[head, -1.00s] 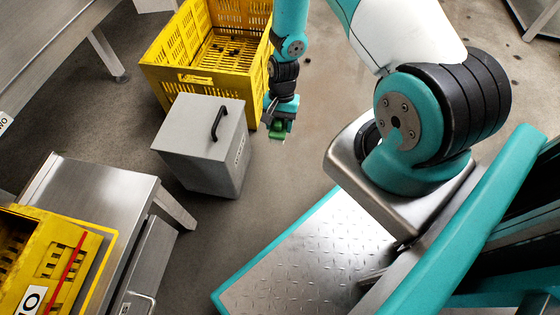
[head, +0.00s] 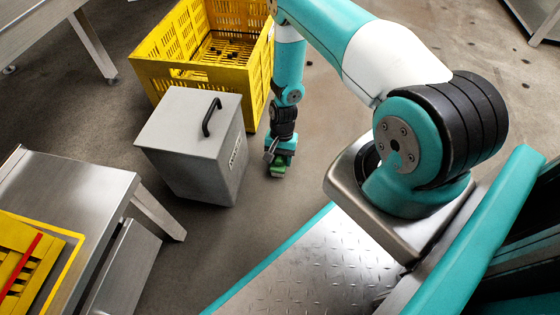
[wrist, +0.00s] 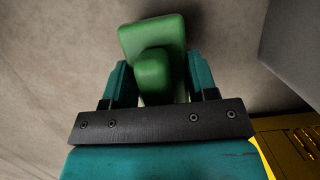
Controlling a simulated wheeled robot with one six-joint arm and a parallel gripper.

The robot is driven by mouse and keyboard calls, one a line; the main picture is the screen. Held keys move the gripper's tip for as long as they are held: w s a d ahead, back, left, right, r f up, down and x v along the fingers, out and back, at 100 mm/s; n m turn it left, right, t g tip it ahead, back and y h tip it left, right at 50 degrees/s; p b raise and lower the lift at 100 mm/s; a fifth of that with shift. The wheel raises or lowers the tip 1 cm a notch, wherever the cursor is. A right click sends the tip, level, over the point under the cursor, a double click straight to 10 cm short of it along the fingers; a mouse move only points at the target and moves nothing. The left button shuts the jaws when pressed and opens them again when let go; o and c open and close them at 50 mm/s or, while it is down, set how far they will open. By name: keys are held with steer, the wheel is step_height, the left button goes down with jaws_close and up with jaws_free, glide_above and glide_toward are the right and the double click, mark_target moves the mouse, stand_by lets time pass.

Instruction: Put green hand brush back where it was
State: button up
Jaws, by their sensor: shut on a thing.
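The green hand brush (wrist: 152,38) is between the two teal fingers of my gripper (wrist: 158,85) in the wrist view, with floor behind it. My gripper is shut on its raised grip. In the head view my gripper (head: 278,160) points down just right of the grey lidded box, and a small part of the green brush (head: 278,171) shows below it. I cannot tell how far the brush is above the floor. The brush's underside is hidden.
The grey box (head: 190,150) with a black handle stands close left of my gripper. A large yellow crate (head: 165,75) stands behind it. A steel table (head: 85,190) with a yellow crate (head: 40,235) is at the lower left. Open floor (head: 335,120) lies right of my gripper.

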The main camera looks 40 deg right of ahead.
steer(key=shift+f, duration=0.2)
steer(key=o, duration=1)
steer(key=shift+c, duration=0.2)
steer(key=shift+r, duration=0.2)
steer(key=p+v, duration=0.6)
steer(key=v, duration=0.6)
steer(key=shift+p, duration=0.3)
